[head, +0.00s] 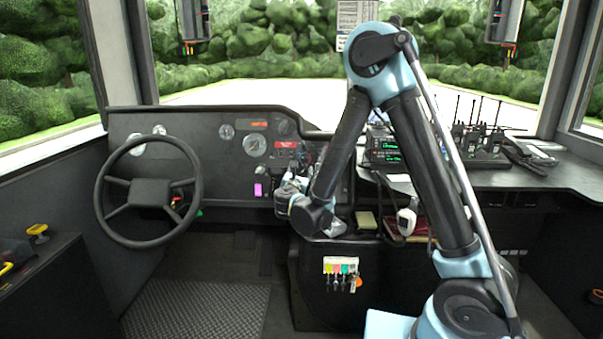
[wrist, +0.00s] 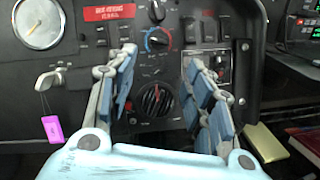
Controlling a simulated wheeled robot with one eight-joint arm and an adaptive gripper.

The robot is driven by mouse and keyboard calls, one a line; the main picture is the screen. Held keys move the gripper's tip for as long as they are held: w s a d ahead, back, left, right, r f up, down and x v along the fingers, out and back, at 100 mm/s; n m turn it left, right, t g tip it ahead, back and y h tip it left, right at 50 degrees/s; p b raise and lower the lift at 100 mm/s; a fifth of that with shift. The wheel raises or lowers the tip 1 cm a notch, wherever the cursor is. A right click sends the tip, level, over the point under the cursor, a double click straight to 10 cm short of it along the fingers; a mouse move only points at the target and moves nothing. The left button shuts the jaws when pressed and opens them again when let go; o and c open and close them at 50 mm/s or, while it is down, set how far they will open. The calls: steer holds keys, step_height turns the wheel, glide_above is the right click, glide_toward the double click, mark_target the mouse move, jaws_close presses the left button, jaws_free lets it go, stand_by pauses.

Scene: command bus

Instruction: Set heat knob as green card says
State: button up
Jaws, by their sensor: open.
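A round dark knob with a blue-and-red arc around it, which looks like the heat knob (wrist: 157,40), sits on the dash panel in the wrist view. Its pointer direction is too small to read surely. My gripper (wrist: 160,62) is open, with its two blue-padded fingers on either side and below the knob, and nothing between them. In the head view my gripper (head: 290,188) is at the dash right of the steering wheel. A green card with readable writing cannot be made out. A small teal-green tag (head: 345,268) hangs among keys below the dash.
Another black knob (wrist: 156,11) is above, and a round dial (wrist: 155,101) is below. Rocker switches flank the knobs. A pink tag (wrist: 53,129) hangs from a key-like handle at left. The steering wheel (head: 148,192) stands left. A radio (head: 383,147) is at right.

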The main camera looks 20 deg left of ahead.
steer(key=c, duration=0.6)
steer(key=shift+d+r+m+g, duration=0.35)
steer(key=shift+r+m, duration=0.15)
steer(key=shift+m, duration=0.6)
steer(key=shift+c, duration=0.8)
steer(key=s+d+r+m+g+y, duration=0.2)
steer(key=d+r+m+g, duration=0.15)
steer(key=m, duration=1.05)
glide_toward(305, 159)
steer(key=x, duration=0.7)
steer(key=shift+w+y, duration=0.3)
steer(key=shift+w, duration=0.15)
steer(key=shift+d+f, duration=0.1)
steer(key=shift+d, duration=0.05)
steer(key=shift+c, duration=0.2)
jaws_close()
